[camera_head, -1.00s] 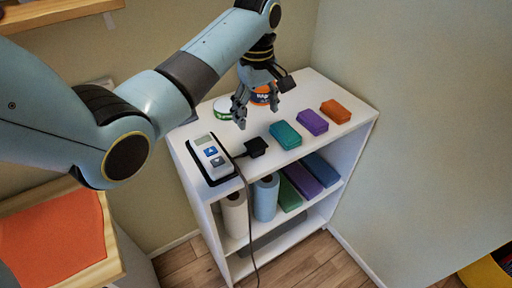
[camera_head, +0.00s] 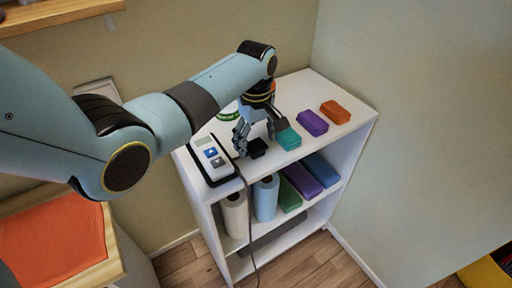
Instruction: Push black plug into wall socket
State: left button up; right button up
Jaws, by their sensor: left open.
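The black plug (camera_head: 257,149) lies on the white shelf top, beside a white device with a small screen and blue and grey buttons (camera_head: 211,158). A dark cable hangs down the shelf's front. My left gripper (camera_head: 259,144) is open and points down with its fingers on either side of the plug; I cannot tell if they touch it. Its right finger is close to the teal block (camera_head: 289,139). A pale plate (camera_head: 98,88) on the left wall is partly hidden by my left arm; I cannot tell if it is the wall socket. My right gripper is out of view.
Purple (camera_head: 313,123) and orange (camera_head: 335,112) blocks lie to the right on the white shelf unit (camera_head: 309,84). A round green-and-white item (camera_head: 228,113) is behind the gripper. Rolls and coloured blocks fill the lower shelf. Walls stand behind and right.

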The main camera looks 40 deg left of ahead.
pick_arm(q)
jog(key=shift+f, duration=1.2)
jog(key=shift+c, duration=0.4)
jog(key=c, duration=1.1)
jog(key=shift+r, duration=0.1)
